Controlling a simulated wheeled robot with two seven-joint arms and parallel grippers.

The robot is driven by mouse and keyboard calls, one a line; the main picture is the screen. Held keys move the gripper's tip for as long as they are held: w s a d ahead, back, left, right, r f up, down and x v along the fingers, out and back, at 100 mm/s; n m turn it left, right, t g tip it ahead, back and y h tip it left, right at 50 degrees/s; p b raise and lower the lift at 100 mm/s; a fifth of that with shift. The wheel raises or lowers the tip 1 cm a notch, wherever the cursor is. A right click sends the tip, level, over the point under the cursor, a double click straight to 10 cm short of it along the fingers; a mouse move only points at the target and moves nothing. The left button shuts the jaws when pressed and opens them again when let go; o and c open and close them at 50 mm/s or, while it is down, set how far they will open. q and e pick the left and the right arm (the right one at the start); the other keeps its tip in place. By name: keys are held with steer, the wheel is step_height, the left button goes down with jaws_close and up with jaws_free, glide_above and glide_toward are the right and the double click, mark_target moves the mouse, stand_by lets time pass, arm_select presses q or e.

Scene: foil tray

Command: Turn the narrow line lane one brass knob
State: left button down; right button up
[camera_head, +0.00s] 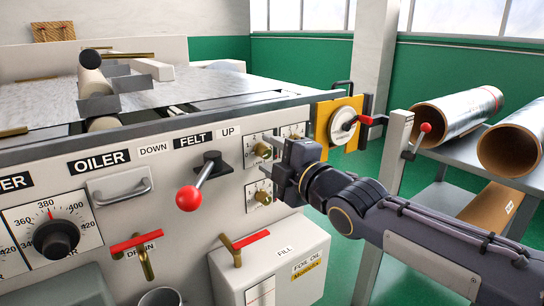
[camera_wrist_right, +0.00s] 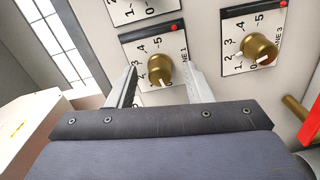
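The line lane one brass knob (camera_wrist_right: 159,69) sits on a white numbered dial plate labelled 1. Its white mark points toward the low end of the scale. In the head view it is the upper-left brass knob (camera_head: 262,150) of the dial group. My right gripper (camera_wrist_right: 161,76) is open, with one finger on each side of the knob and visible gaps to both. In the head view the right gripper (camera_head: 271,158) is close to the panel at this knob. Whether the fingertips reach past the knob's face is hard to tell. My left gripper is not in view.
The line 3 knob (camera_wrist_right: 259,48) is beside it, and lies below it in the head view (camera_head: 263,197). A red-ball lever (camera_head: 189,198) sticks out to the left. A red-handled valve (camera_head: 243,241) and the oil box (camera_head: 280,270) are below.

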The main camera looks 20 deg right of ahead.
steer(key=shift+s, duration=0.1)
steer(key=p+v, duration=0.2)
steer(key=v, duration=0.5)
steer(key=shift+s, duration=0.3)
steer(key=shift+d, duration=0.1)
